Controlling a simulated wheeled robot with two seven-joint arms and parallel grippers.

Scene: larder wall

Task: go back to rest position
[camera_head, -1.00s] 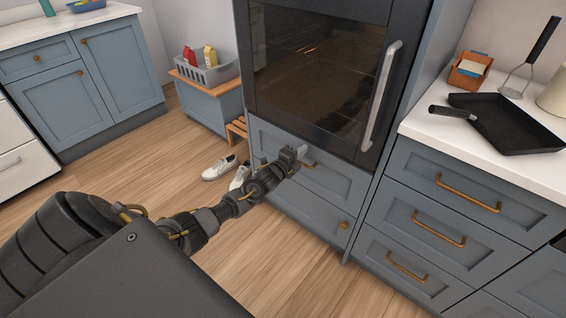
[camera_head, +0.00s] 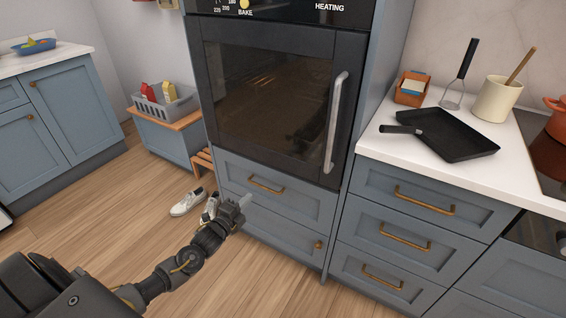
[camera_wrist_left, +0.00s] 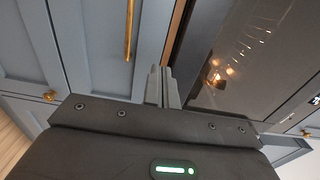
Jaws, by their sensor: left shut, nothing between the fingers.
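My left gripper (camera_head: 241,203) is shut and empty. In the head view it is in front of the blue drawers under the oven, below and left of the upper drawer's brass handle (camera_head: 266,184). In the left wrist view the closed fingers (camera_wrist_left: 161,86) point towards the cabinet front, with a brass handle (camera_wrist_left: 129,30) up and to the left of them and the dark oven door (camera_wrist_left: 225,75) to the right. I cannot tell from the head view whether the fingertips touch the drawer front. My right gripper is not in view.
The oven (camera_head: 265,95) is closed, its bar handle (camera_head: 335,122) on the right. A black pan (camera_head: 452,135) and a cream utensil pot (camera_head: 497,100) stand on the right counter. White shoes (camera_head: 187,203) lie on the floor beside my gripper. Open wooden floor lies to the left.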

